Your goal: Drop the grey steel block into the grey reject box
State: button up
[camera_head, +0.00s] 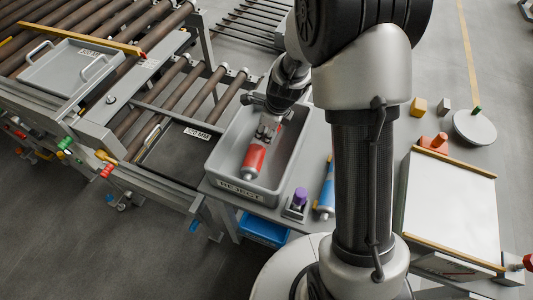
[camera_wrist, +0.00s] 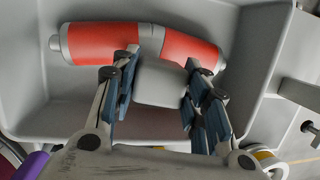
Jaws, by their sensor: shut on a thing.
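My gripper (camera_head: 267,130) is inside the outline of the grey reject box (camera_head: 225,181), which has a "REJECT" label on its front. In the wrist view, my gripper (camera_wrist: 158,88) is shut on a grey steel block (camera_wrist: 160,82), with one finger pad on each side of it. The block is over the box (camera_wrist: 85,12), and its height above the floor is hard to tell. Red, silver-ended cylindrical pieces (camera_wrist: 100,43) lie in the box behind the block.
A blue-and-orange cylinder (camera_head: 326,190) and a purple-topped item (camera_head: 299,198) stand close to the box's right. A roller conveyor (camera_head: 170,95) with a grey tray (camera_head: 72,68) is left.

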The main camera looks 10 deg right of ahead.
jog(key=shift+r, duration=0.1)
jog(key=o, duration=1.3)
jog(key=v, duration=1.2)
jog(key=s+a+r+n+t, duration=0.1)
jog(key=s+r+n, duration=0.9)
jog(key=s+n, duration=0.15)
jog(key=s+r+n+h, duration=0.1)
jog(key=s+r+n, duration=0.1)
jog(key=s+n, duration=1.1)
jog(key=shift+r+n+t, duration=0.3)
jog(key=shift+n, duration=0.35)
